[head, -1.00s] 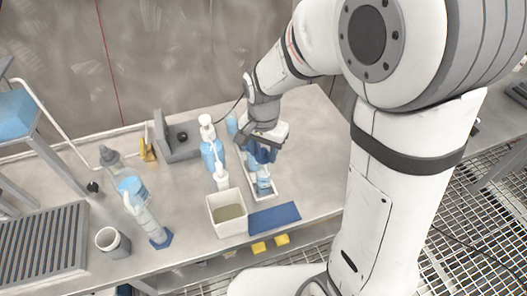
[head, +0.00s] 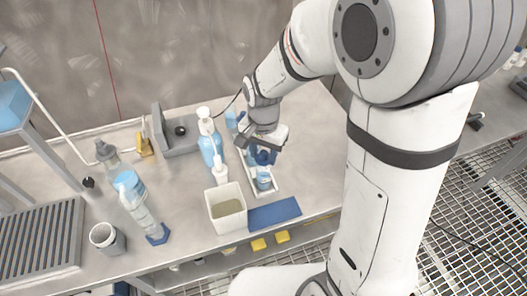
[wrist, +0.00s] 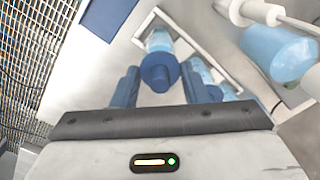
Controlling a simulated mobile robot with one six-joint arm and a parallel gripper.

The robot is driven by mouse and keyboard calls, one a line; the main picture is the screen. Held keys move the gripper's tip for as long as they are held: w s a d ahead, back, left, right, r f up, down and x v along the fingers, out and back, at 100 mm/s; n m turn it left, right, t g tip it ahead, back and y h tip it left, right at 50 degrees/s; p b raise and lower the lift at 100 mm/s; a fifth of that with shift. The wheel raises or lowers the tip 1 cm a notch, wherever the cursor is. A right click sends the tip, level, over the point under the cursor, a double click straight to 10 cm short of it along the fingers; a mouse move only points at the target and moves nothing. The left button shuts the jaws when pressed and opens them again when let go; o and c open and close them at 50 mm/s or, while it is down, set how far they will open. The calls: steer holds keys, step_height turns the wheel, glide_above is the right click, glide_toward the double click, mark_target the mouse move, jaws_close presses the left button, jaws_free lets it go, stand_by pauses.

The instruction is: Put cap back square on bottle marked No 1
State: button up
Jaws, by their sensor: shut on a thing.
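My gripper (wrist: 160,88) is shut on a dark blue round cap (wrist: 158,74) with a knob, held between its two blue fingers. In the head view, my gripper (head: 263,156) is over the narrow white tray on the bench. A light blue bottle (wrist: 159,40) stands in the tray in line with the cap; it also shows below the fingers in the head view (head: 263,181). I cannot tell whether the cap touches the bottle or sits square. Its marking is not readable. More blue-capped bottles (wrist: 202,72) stand in the tray (wrist: 232,62), partly hidden by a finger.
A pump bottle (head: 209,147) and a white tub (head: 226,211) stand left of the tray. A blue mat (head: 274,214) lies at the bench's front edge. A clear bottle (head: 143,211) and a grey cup (head: 105,238) stand further left. Bench right of the tray is clear.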

stand_by(0.5)
steer(key=shift+f+b, duration=0.55)
steer(key=shift+f, duration=0.15)
steer(key=shift+f, duration=0.15)
steer(key=shift+f, duration=0.15)
stand_by(0.5)
steer(key=o, duration=1.7)
steer(key=shift+c, duration=0.2)
steer(key=shift+r, duration=0.2)
